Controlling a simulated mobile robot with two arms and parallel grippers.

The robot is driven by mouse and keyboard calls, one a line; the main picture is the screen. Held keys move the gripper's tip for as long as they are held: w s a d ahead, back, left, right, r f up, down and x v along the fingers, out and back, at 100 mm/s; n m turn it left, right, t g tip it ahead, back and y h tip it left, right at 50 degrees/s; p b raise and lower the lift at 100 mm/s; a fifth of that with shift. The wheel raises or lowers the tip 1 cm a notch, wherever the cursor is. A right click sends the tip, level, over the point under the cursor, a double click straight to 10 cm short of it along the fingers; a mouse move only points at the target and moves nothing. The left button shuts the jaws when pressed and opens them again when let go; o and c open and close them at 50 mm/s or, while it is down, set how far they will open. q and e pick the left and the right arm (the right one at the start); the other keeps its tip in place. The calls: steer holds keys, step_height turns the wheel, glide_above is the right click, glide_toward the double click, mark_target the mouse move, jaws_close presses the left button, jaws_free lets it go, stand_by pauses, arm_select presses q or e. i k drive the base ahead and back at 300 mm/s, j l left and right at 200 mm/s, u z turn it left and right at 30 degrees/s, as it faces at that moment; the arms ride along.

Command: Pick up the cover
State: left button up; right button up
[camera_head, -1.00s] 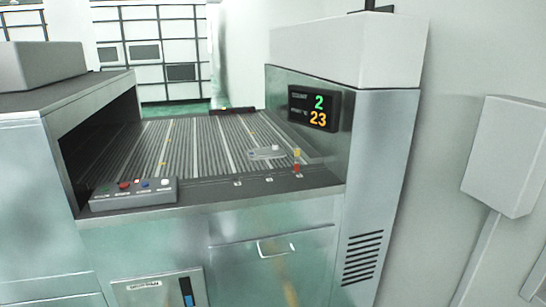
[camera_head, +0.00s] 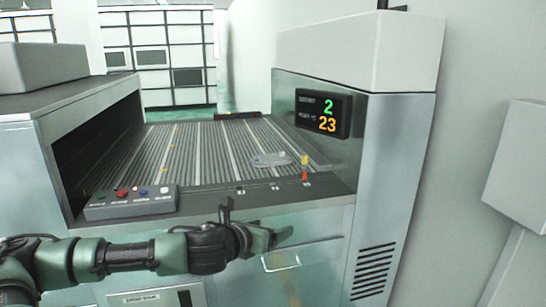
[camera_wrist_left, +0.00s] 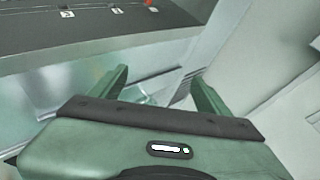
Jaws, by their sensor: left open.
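The cover (camera_head: 271,159) is a small flat grey metal casting. It lies on the ribbed conveyor bed (camera_head: 215,145) near its right front corner. My left gripper (camera_head: 283,237) is in front of the machine, below the bed's front edge and near the drawer handle. In the left wrist view its two green fingers (camera_wrist_left: 160,88) stand apart with nothing between them. The cover does not show in the left wrist view. My right gripper is in neither view.
A button box (camera_head: 130,203) sits at the bed's left front edge. A small red and yellow post (camera_head: 304,169) stands right of the cover. A display (camera_head: 322,113) is on the right housing. A drawer handle (camera_head: 281,262) sticks out of the front panel.

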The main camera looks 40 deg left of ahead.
mark_target(271, 159)
steer(key=i+j, duration=1.45)
